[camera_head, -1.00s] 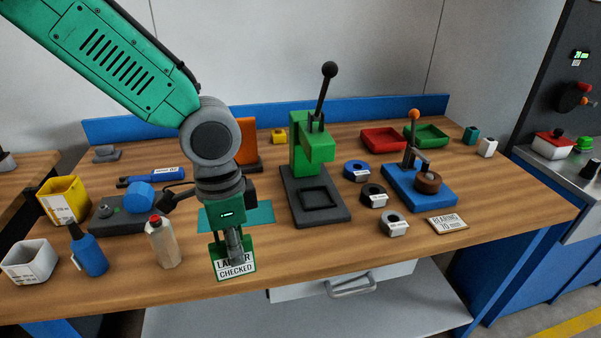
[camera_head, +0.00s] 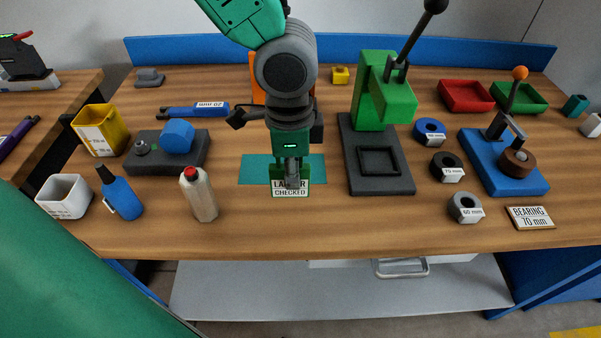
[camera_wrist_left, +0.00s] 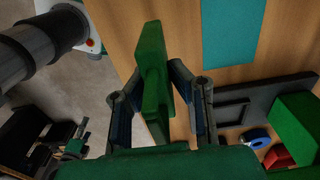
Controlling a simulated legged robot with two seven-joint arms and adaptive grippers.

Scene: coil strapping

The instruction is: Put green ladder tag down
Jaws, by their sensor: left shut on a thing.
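The green ladder tag (camera_head: 291,192) has a white label reading "LADDER CHECKED", partly covered by the fingers. My left gripper (camera_head: 292,182) points down and is shut on the tag, which hangs with its label facing me. In the left wrist view the tag (camera_wrist_left: 153,85) stands edge-on between the two fingers. A flat teal mat (camera_head: 253,168) lies on the bench behind the tag in the head view; it also shows in the left wrist view (camera_wrist_left: 230,30). The contact between tag and bench cannot be told. My right gripper is not in view.
A green press (camera_head: 375,185) stands right of the mat. A white bottle (camera_head: 203,200) with a red cap stands to the left. An orange stand (camera_head: 262,75) is behind, partly hidden by my arm. Bare wooden bench (camera_head: 300,230) lies in front.

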